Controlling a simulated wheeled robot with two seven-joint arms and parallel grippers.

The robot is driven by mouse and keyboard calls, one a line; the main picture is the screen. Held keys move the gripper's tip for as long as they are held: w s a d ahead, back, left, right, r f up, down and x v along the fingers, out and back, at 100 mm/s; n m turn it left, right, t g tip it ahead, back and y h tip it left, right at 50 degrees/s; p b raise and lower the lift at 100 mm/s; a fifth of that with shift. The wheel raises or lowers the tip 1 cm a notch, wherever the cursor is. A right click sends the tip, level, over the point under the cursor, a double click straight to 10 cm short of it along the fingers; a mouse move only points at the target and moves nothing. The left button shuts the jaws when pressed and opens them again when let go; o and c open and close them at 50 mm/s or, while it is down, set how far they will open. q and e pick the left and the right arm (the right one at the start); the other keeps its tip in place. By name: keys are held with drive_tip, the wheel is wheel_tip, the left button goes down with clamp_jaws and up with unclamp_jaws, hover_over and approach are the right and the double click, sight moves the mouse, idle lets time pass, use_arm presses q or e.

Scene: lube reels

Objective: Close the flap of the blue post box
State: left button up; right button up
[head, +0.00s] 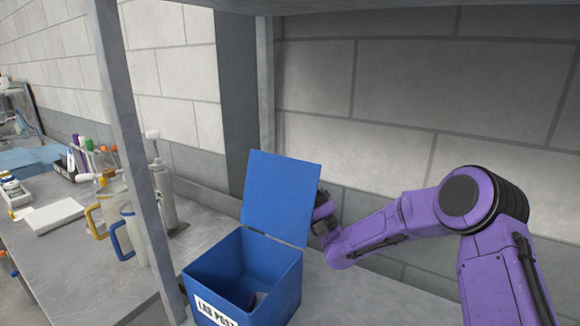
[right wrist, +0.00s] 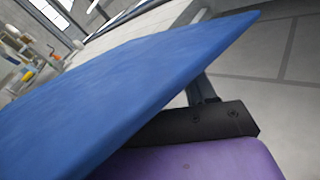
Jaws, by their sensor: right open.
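The blue post box (head: 283,290), with a white label reading "LAB POST" on its front, stands on the grey surface in the head view. Its blue flap (head: 281,196) is open, standing up and leaning slightly back from the hinge at the rear rim. My right gripper (head: 322,222) is at the right edge of the flap, partly hidden behind it. In the right wrist view the flap (right wrist: 120,95) fills much of the picture, close to the black gripper part (right wrist: 205,124). Contact between them cannot be told. My left gripper is not in view.
A grey upright post (head: 140,170) stands left of the box. Beyond it, a bench holds jugs (head: 122,230), a white tray (head: 55,216) and a tall dispenser (head: 163,190). A brick wall is behind. Some small object lies inside the box.

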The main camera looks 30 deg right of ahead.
drive_tip(key=shift+x, duration=0.8)
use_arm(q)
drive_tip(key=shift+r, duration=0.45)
use_arm(e)
drive_tip(key=shift+c, duration=0.3)
